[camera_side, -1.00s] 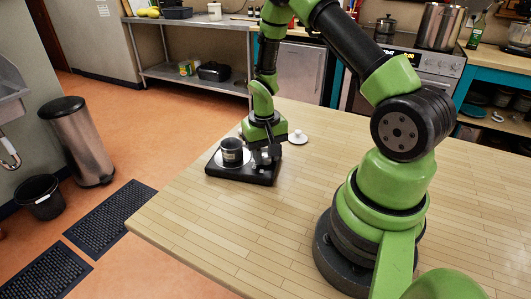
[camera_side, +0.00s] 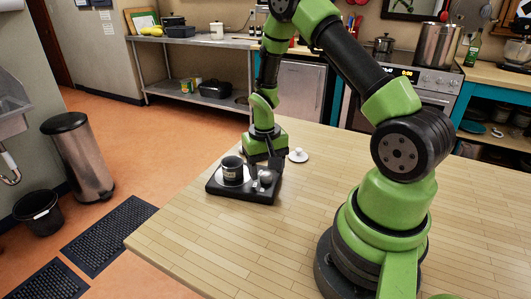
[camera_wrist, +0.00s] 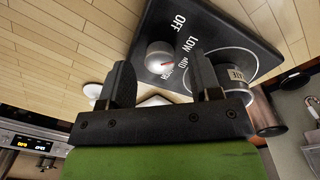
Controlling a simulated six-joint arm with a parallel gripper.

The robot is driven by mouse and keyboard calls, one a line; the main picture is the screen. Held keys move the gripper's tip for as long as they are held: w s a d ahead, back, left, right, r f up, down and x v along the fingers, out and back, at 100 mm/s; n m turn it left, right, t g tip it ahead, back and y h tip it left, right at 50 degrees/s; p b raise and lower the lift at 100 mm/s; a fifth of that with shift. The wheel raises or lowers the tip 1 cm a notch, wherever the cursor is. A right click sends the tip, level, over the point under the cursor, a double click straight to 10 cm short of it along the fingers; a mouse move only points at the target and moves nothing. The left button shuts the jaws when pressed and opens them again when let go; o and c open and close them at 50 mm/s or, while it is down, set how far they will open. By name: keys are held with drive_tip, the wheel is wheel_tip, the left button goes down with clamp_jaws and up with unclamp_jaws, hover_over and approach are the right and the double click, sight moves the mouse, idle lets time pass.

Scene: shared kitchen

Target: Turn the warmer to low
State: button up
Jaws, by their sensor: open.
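The black warmer (camera_side: 238,195) lies on the wooden table in the side view. A dark pot (camera_side: 232,170) stands on the warmer's plate. My gripper (camera_wrist: 162,76) is open, its two black fingers apart. The knob shows in the gap between them, and I see no contact. In the side view my gripper (camera_side: 264,163) is over the knob end.
A small white lid (camera_side: 298,156) lies on the table just right of my gripper. Table edges run close to the warmer on the left and far sides. The table front is clear. A metal shelf (camera_side: 195,42) stands farther back.

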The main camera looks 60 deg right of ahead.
wheel_tip(320, 180, up, 9)
drive_tip(key=shift+a+f, duration=0.15)
drive_tip(key=shift+f, duration=0.05)
drive_tip(key=shift+w+r, duration=0.1)
wheel_tip(320, 180, up, 6)
drive_tip(key=t, duration=0.2)
hover_over(265, 175)
drive_tip(key=a, duration=0.3)
drive_tip(key=s+a+r+n+t, duration=0.25)
drive_tip(key=s+a+r, duration=0.25)
drive_tip(key=a+r, duration=0.4)
drive_tip(key=s+a+r+n+t+y, duration=0.1)
drive_tip(key=s+a+r+t+y, duration=0.1)
drive_tip(key=s, duration=0.5)
drive_tip(key=shift+a+r+n+t, duration=0.35)
drive_tip(key=shift+a+r+t, duration=0.1)
drive_tip(key=shift+a+r, duration=0.2)
